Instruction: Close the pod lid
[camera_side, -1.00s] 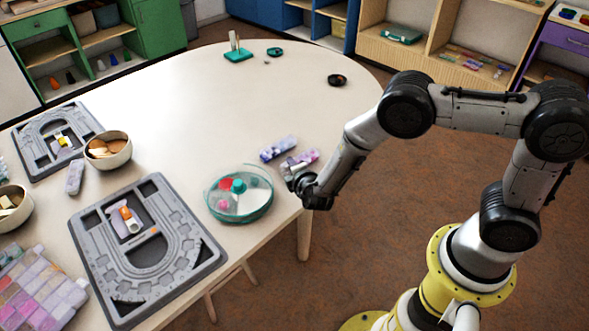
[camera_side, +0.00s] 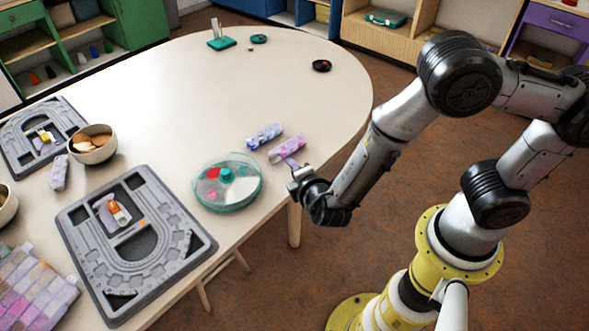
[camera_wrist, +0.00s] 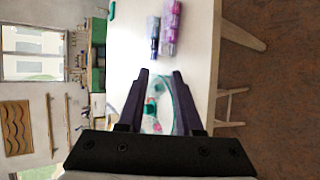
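Two small bead pods lie side by side on the table: a blue-violet one (camera_side: 264,136) and a pink-purple one (camera_side: 287,149). They also show at the top of the wrist view, the blue one (camera_wrist: 155,32) left of the pink one (camera_wrist: 171,25). Which pod has its lid open is too small to tell; a pale sliver shows by the pink pod's near end. My gripper (camera_side: 292,178) is just in front of the pods at the table edge, apart from them. In the wrist view my gripper (camera_wrist: 161,73) has its fingers apart with nothing held between them.
A round clear-topped, teal-rimmed container (camera_side: 227,207) stands left of my gripper. A grey bead board (camera_side: 190,265) and a bowl (camera_side: 92,158) are further left. A small dark dish (camera_side: 321,66) lies at the back. The table middle is clear.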

